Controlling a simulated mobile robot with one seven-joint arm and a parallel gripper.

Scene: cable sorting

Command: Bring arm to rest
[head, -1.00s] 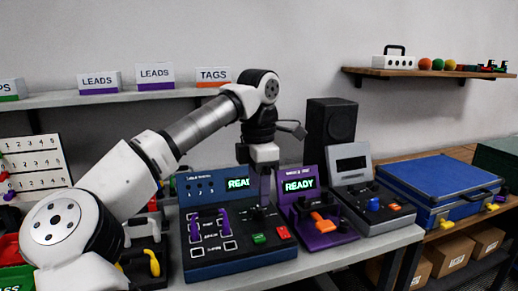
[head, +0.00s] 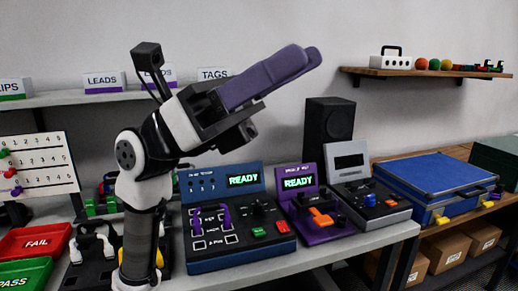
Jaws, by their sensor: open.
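My arm stands folded upright at the left of the head view. My gripper (head: 308,57) is raised high over the bench, turned toward the upper right, with its long purple-grey fingers side-on. It is open, and nothing shows between the fingers. It is well clear of the blue console (head: 243,255) and the purple console (head: 325,232) below. Both consoles have lit screens reading READY. Purple leads (head: 226,217) stand on the blue console.
A red FAIL tray (head: 32,241) and a green PASS tray (head: 24,274) lie at the left. A grey console (head: 385,209), a black speaker (head: 329,130) and a blue case (head: 430,178) stand to the right. The air right of my gripper is free.

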